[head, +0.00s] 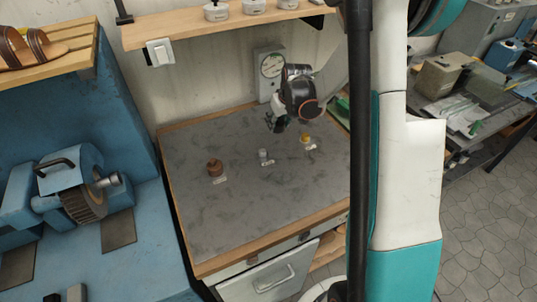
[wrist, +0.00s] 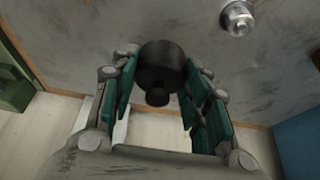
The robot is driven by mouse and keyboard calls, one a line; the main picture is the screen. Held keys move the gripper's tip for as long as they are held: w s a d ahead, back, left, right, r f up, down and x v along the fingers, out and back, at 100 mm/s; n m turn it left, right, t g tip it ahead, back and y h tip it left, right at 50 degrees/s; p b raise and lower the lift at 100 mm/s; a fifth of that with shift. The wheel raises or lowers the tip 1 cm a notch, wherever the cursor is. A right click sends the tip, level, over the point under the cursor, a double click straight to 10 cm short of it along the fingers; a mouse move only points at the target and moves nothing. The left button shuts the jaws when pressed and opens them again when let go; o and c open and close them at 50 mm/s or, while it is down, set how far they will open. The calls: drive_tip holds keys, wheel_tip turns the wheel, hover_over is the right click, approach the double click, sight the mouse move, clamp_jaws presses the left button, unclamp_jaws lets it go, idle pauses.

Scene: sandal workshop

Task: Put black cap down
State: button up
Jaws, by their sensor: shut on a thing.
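The black cap (wrist: 160,65) is a dark round piece with a smaller knob. In the wrist view it sits between the two green-padded fingers of my gripper (wrist: 160,82), which is shut on it. In the head view my gripper (head: 278,123) is over the back right part of the grey workbench top (head: 240,215). The cap is hard to make out there against the dark gripper. Its height above the bench cannot be told exactly.
A brown piece (head: 215,167), a small grey metal piece (head: 263,154) and a yellow piece (head: 305,138) stand on the bench near white labels. A round dial gauge (head: 271,66) is at the back wall. A blue grinding machine (head: 75,185) stands left. The bench's front is clear.

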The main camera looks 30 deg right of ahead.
drive_tip(key=shift+w+d+f, duration=0.1)
drive_tip(key=shift+d+f, duration=0.1)
drive_tip(key=shift+f, duration=0.25)
drive_tip(key=shift+d+f, duration=0.15)
drive_tip(key=shift+f, duration=0.3)
drive_tip(key=b, duration=0.2)
approach(258, 111)
drive_tip(key=shift+w+f, duration=0.65)
drive_tip(key=shift+f, duration=0.05)
drive_tip(key=shift+w+f, duration=0.2)
drive_tip(key=shift+w, duration=0.1)
drive_tip(key=shift+f+b, duration=0.4)
drive_tip(key=shift+f, duration=1.15)
drive_tip(key=shift+f, duration=0.2)
drive_tip(key=o, duration=0.9)
drive_tip(key=shift+o, duration=0.2)
drive_tip(key=shift+r, duration=0.15)
